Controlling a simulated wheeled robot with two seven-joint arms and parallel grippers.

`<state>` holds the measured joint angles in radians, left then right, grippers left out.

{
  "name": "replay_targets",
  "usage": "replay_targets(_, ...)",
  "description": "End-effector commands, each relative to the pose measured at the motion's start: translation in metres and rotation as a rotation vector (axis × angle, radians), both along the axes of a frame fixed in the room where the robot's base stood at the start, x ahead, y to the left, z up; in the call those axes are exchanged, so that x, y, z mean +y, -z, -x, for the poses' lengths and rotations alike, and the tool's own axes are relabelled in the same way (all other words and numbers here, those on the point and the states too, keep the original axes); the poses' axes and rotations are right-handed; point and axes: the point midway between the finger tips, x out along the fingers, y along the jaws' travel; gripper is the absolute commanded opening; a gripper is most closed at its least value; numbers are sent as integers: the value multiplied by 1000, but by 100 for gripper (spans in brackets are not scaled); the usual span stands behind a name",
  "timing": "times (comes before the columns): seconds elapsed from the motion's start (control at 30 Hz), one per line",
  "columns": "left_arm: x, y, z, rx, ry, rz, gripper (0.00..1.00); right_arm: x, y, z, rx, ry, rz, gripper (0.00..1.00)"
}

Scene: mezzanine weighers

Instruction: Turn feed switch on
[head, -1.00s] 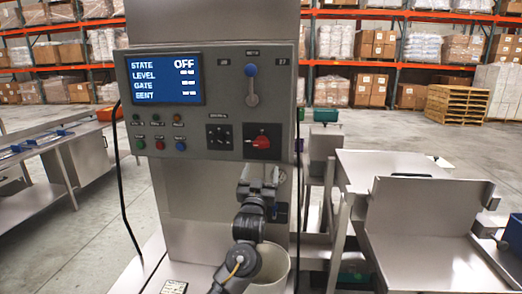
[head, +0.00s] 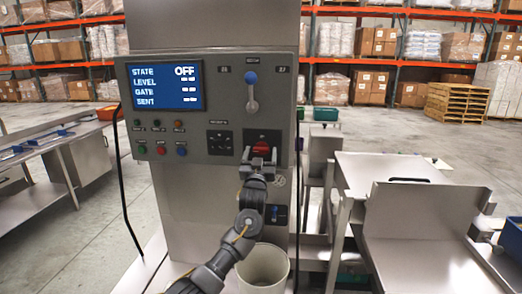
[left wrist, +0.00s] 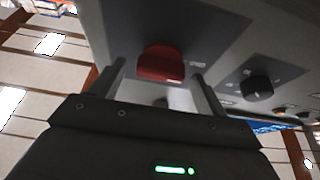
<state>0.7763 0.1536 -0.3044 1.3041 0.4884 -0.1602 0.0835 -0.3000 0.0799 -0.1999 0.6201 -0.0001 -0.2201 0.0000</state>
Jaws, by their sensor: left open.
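A red rotary switch (head: 265,143) sits on a dark plate at the lower right of the grey control panel (head: 222,85). Its label is too small to read. My left gripper (head: 260,154) is just below and in front of it, open. In the left wrist view the red switch (left wrist: 161,63) stands between the two open fingers (left wrist: 158,73), with gaps on both sides. Contact cannot be made out. The panel's screen (head: 165,87) reads STATE OFF. My right gripper is not in view.
A blue-knobbed lever (head: 251,90) is above the switch, and a black knob (head: 220,142) is to its left; that knob also shows in the left wrist view (left wrist: 258,88). Small coloured buttons line the panel's left. A pale bin (head: 264,268) stands below. A black cable hangs at each side.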

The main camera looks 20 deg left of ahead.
Motion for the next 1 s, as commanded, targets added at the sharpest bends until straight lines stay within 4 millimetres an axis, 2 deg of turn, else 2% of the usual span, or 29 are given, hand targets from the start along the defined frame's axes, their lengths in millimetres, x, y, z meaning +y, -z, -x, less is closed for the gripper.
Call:
replay_targets(0.4, 1, -2, -6, 0, 1, 0, 73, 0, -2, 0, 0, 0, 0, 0)
replay_targets(0.73, 1, -2, -6, 0, 1, 0, 30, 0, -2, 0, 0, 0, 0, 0)
replay_targets(1.0, 2, -2, -6, 8, 1, -28, 30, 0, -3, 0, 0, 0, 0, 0)
